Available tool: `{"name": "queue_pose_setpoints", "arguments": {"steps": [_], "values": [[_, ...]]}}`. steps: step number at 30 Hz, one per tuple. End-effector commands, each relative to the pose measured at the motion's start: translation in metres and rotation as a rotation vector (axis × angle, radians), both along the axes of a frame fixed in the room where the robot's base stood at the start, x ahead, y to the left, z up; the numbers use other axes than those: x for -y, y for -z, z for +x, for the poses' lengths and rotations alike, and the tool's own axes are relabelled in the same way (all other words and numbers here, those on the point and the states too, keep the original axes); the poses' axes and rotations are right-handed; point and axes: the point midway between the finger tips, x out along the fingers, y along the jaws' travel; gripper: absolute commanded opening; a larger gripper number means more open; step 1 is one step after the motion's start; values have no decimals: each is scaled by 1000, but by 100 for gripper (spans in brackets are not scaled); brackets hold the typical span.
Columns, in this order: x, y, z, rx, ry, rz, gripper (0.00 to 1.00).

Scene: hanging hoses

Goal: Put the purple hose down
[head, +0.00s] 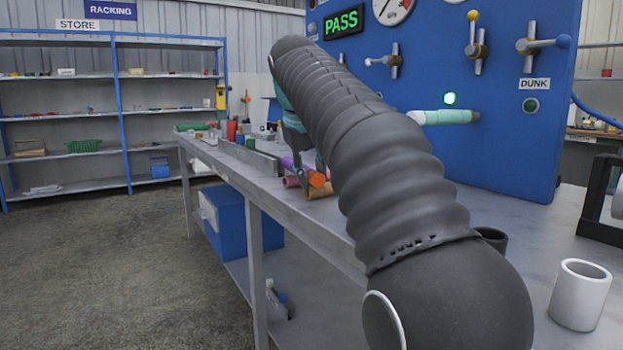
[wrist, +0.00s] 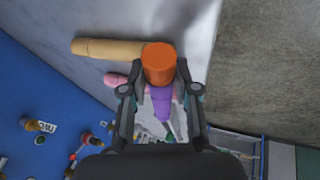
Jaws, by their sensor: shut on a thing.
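The purple hose (head: 288,163) with an orange end (head: 316,179) is at the bench, partly hidden by my arm in the head view. My gripper (head: 309,170) is shut on it. In the wrist view my gripper (wrist: 160,92) has a finger on each side of the purple hose (wrist: 163,104), and the orange end (wrist: 159,63) points toward the top of the picture. I cannot tell whether the hose touches the bench top. A pink hose (wrist: 115,79) and a tan hose (wrist: 108,48) lie beside and beneath it.
The grey bench (head: 285,205) runs along the blue test panel (head: 550,120), which carries valve handles, a lit PASS sign and a pale green hose (head: 445,117). A white cup (head: 580,294) stands at the near right. Shelves (head: 75,119) stand far left, across open floor.

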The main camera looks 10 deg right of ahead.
Motion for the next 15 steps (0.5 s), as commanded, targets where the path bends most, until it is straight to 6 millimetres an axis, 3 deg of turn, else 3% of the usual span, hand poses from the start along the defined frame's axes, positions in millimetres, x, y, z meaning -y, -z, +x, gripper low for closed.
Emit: {"name": "queue_pose_setpoints", "arguments": {"steps": [15], "values": [[0,7,0,0,0,0,0]]}}
